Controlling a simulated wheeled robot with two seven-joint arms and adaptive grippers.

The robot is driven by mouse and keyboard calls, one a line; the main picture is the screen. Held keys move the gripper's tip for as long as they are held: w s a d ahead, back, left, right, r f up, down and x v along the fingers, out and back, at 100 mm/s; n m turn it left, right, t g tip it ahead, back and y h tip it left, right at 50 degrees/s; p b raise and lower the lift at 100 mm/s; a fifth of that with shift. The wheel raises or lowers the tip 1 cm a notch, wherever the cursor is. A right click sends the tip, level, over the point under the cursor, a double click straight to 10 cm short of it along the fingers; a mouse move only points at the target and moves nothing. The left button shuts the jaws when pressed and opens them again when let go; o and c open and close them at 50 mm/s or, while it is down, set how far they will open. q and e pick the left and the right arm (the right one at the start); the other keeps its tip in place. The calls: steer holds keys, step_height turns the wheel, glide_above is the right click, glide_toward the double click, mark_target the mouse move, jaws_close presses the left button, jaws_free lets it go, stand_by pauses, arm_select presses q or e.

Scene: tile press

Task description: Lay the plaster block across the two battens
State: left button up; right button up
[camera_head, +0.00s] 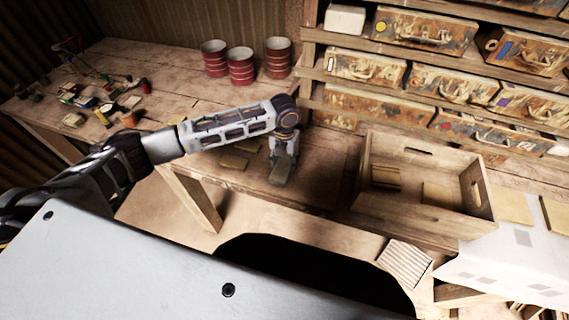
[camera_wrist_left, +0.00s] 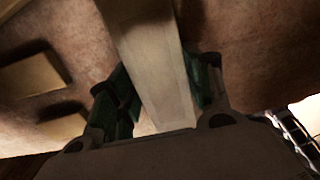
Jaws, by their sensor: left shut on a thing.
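The plaster block (camera_head: 281,171) is a pale grey, long slab. My left gripper (camera_head: 283,158) is shut on it over the front part of the wooden table. In the left wrist view the block (camera_wrist_left: 150,60) runs between the green finger pads of the gripper (camera_wrist_left: 160,95). I cannot tell whether the block touches the table. Two flat tan pieces lie beside it, a nearer one (camera_head: 233,161) and a farther one (camera_head: 247,146). They also show in the left wrist view (camera_wrist_left: 32,75). I cannot tell whether these are the battens. My right gripper is out of view.
An open wooden crate (camera_head: 425,216) with tan pieces stands to the right. Three red cans (camera_head: 240,67) stand at the back. Small clutter (camera_head: 105,105) covers the far left. Shelves of worn cases (camera_head: 424,30) rise behind. A ribbed tile (camera_head: 405,262) lies near the front.

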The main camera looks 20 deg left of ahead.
mark_target(284, 161)
arm_select(q)
steer(key=shift+r, duration=0.15)
step_height(284, 161, up, 10)
steer(key=shift+b, duration=0.45)
stand_by(0.9)
